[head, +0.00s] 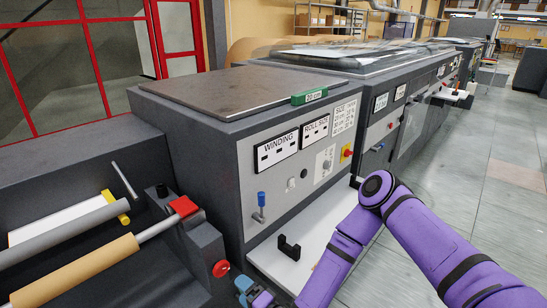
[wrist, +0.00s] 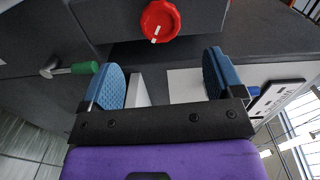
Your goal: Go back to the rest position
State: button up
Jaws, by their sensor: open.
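My gripper (wrist: 165,78) is open, with its two blue ridged pads apart and nothing between them. In the head view it shows at the bottom edge (head: 252,292), partly cut off, at the end of my purple arm. It is close to the red knob (head: 221,268) on the dark grey roller unit (head: 205,245). In the wrist view the red knob (wrist: 158,20) with a white mark lies just beyond the pads, apart from them. No rest position is marked in view.
The winding cabinet (head: 200,150) carries a blue-handled lever (head: 261,200) and a green 20 cm block (head: 309,96). A white shelf (head: 270,262) with a black bracket (head: 289,247) juts out below. A green-handled lever (wrist: 75,69) shows in the wrist view. Floor at right (head: 490,190) is clear.

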jog(key=w+d+r+n+g+h, duration=0.2)
jog(key=w+d+r+n, duration=0.25)
jog(key=w+r, duration=0.2)
jog(key=w+d+r+n+g+h, duration=0.1)
jog(key=w+d+r+n+g, duration=0.3)
jog(key=r, duration=0.3)
jog(key=d+r+n+t+h, duration=0.2)
jog(key=d+r+h, duration=0.5)
jog(key=d+r, duration=1.05)
jog(key=s+d+r+m+h, duration=0.1)
jog(key=s+d+r+h, duration=0.1)
jog(key=s+d+r, duration=0.4)
jog(key=s+d+r+m+h, duration=0.1)
jog(key=s+d+r, duration=0.3)
jog(key=r, duration=0.5)
jog(key=s+d+r+g, duration=0.1)
jog(key=s+d+r, duration=0.1)
jog(key=s, duration=0.7)
jog(key=s+d+r+m+g, duration=0.1)
jog(key=s+d+r, duration=0.2)
jog(key=s, duration=0.7)
jog(key=shift+r+h, duration=0.25)
jog(key=shift+h, duration=0.05)
